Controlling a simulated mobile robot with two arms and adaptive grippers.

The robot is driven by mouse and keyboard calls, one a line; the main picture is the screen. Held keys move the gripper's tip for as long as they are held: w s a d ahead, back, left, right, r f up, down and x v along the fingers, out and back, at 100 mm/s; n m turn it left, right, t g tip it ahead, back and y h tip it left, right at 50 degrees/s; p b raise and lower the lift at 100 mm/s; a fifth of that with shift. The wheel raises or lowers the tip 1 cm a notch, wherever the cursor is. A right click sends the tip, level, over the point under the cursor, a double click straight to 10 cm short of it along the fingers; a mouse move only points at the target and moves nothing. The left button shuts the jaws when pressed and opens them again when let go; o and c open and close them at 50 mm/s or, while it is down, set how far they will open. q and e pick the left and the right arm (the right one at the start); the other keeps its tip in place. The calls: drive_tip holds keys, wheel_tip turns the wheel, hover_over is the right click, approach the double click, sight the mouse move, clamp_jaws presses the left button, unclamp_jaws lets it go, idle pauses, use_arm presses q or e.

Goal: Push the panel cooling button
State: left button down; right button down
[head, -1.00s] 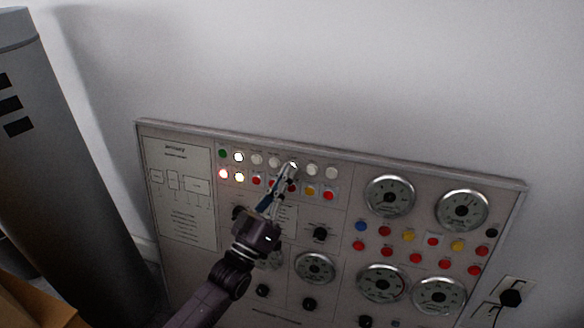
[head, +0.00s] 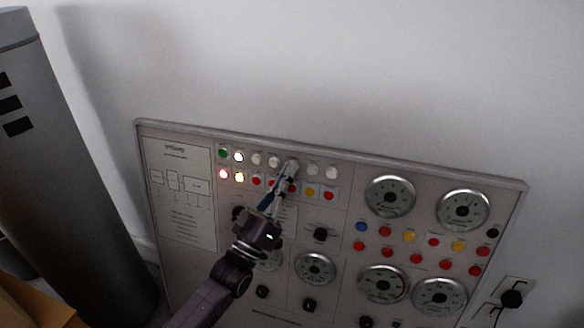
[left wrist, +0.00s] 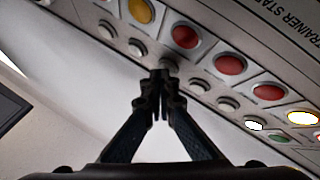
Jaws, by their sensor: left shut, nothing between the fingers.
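The control panel (head: 180,220) leans against the wall with two rows of buttons at its upper left. My left gripper (head: 290,166) is shut and empty, its tips at a white button of the top row in the head view. In the left wrist view the shut fingertips (left wrist: 159,80) cover part of a pale round button (left wrist: 169,66). Whether the tips touch it or stand just off it I cannot tell. No readable label marks the cooling button. My right gripper is not in view.
Lit white buttons (head: 239,157) and a green button (head: 223,154) are at the row's left. Large round gauges (head: 390,196) fill the panel's right. A grey cylinder (head: 75,170) stands at the left. The wall above the panel is clear.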

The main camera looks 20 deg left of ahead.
use_arm(q)
drive_tip(key=shift+s+r+p, duration=0.15)
drive_tip(key=shift+s+p, duration=0.45)
drive_tip(key=shift+s, duration=0.15)
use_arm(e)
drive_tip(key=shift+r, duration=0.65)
use_arm(q)
drive_tip(key=shift+s, duration=0.1)
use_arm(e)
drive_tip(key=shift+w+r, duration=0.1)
